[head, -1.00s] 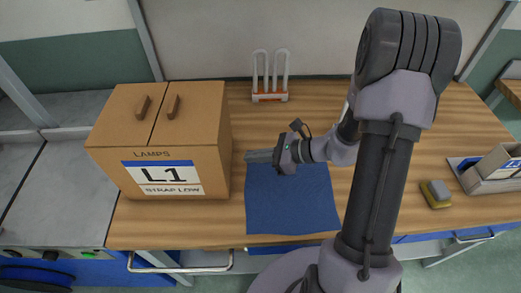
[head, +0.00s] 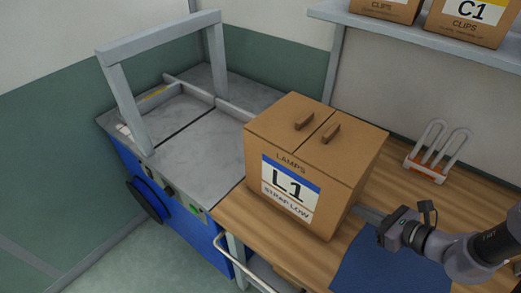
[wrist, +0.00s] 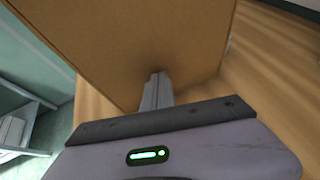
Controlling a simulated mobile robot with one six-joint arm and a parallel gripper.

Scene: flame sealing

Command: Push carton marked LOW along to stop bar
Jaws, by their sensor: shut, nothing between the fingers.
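The brown carton (head: 335,180), labelled L1, LAMPS and STRAP LOW, stands upright at the left end of the wooden bench, beside the grey machine top. My gripper (head: 366,212) is shut and empty, low at the carton's right side. In the wrist view the closed fingers (wrist: 157,90) point at the carton's plain side (wrist: 140,45) and touch or nearly touch it.
A grey arch (head: 127,105) stands over the machine top (head: 195,145), with a low rail (head: 240,112) along the back. The machine top between carton and arch looks clear. A blue mat (head: 375,265) and a white-pronged orange rack (head: 432,160) are on the bench. Cartons (head: 465,22) sit on a shelf.

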